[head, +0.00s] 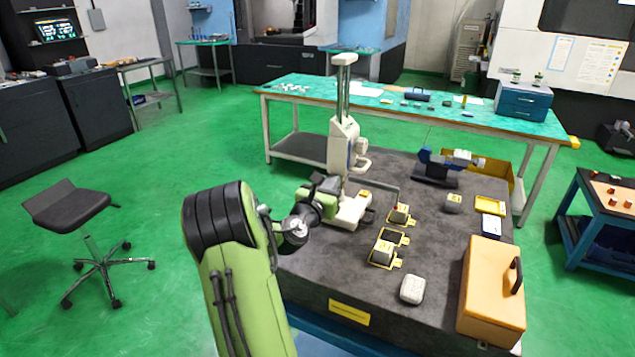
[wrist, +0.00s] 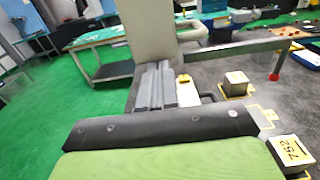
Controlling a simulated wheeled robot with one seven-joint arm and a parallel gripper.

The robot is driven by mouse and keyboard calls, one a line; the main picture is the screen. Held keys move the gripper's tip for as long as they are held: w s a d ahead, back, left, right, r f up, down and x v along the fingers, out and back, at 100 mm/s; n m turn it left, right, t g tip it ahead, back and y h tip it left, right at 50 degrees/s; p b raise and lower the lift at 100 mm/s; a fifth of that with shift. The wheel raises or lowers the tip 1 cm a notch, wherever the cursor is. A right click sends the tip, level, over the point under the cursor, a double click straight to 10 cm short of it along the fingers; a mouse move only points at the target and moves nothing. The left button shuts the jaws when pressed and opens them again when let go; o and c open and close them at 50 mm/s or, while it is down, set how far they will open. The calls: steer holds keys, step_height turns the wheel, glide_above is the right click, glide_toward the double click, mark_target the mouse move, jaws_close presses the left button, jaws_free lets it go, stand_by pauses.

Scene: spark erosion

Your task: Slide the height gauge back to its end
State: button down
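The height gauge (head: 343,140) stands upright on the dark granite table, with a pale column, a pale base (head: 352,212) and a thin arm reaching right. In the wrist view its pale column (wrist: 150,32) rises just beyond my fingers, and its arm (wrist: 240,48) runs to the right. My gripper (head: 327,186) is low at the left side of the gauge's base. In the wrist view its grey fingers (wrist: 162,86) lie close side by side, with nothing visible between them. They are very near the gauge; I cannot tell whether they touch it.
Grey blocks (head: 385,249) and yellow frames (head: 393,237) lie right of the gauge on the granite table (head: 325,265). An orange case (head: 491,290) stands at the right front, and a blue vise-like device (head: 437,168) at the back. A green-topped bench (head: 320,92) is behind.

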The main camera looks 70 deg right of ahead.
steer(key=s+d+p, duration=0.1)
steer(key=d+p, duration=0.7)
steer(key=d, duration=0.9)
steer(key=shift+s+d, duration=0.15)
steer(key=shift+s, duration=0.15)
